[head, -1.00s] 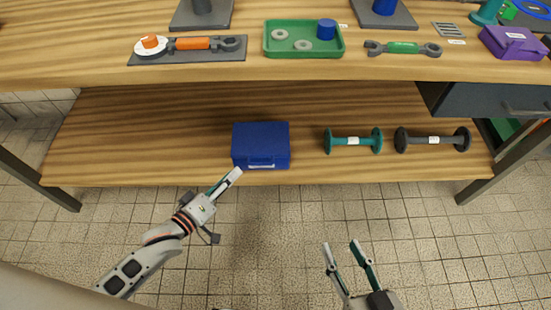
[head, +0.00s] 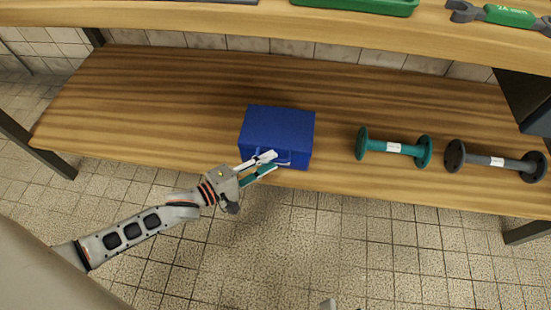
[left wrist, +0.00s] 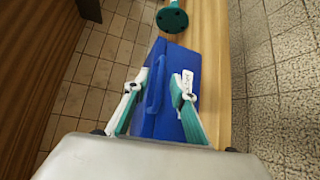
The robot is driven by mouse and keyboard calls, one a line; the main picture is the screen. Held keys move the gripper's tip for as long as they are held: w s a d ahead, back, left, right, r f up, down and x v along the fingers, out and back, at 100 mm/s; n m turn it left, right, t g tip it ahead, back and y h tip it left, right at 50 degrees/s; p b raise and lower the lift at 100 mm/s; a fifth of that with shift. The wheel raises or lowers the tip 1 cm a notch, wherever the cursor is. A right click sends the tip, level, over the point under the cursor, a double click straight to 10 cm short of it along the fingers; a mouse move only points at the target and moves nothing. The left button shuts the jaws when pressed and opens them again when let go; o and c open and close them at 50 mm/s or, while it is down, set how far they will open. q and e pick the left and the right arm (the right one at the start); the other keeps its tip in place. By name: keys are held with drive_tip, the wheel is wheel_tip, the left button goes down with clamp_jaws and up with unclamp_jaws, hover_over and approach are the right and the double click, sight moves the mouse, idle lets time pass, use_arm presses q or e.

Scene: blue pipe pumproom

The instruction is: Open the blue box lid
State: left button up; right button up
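The blue box (head: 278,132) sits on the lower wooden shelf near its front edge, with its lid shut. It also shows in the left wrist view (left wrist: 176,60), where its front handle (left wrist: 156,85) lies between my two fingers. My left gripper (head: 273,161) is open at the front of the box, its fingers spread; in the left wrist view (left wrist: 164,78) the right finger overlaps the box face and a white label. I cannot tell whether the fingers touch the box. Only a tip of my right gripper (head: 327,304) shows at the bottom edge.
A teal flanged spool (head: 394,148) and a dark grey spool (head: 497,161) lie right of the box on the shelf (head: 150,100). The upper bench edge (head: 240,22) runs above, holding a green tray (head: 355,5). The shelf left of the box is clear.

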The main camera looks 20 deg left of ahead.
use_arm(q)
drive_tip(key=shift+w+d+f, duration=0.35)
drive_tip(key=shift+w+d, duration=0.1)
drive_tip(key=shift+w, duration=0.25)
drive_tip(key=shift+w+d+r, duration=0.1)
drive_tip(key=shift+w+d, duration=0.05)
drive_tip(key=shift+w, duration=0.15)
use_arm(e)
drive_tip(key=shift+a+m, duration=0.3)
drive_tip(key=shift+m, duration=0.3)
use_arm(q)
clamp_jaws()
drive_tip(key=shift+r, duration=0.1)
use_arm(e)
drive_tip(key=shift+r, duration=0.1)
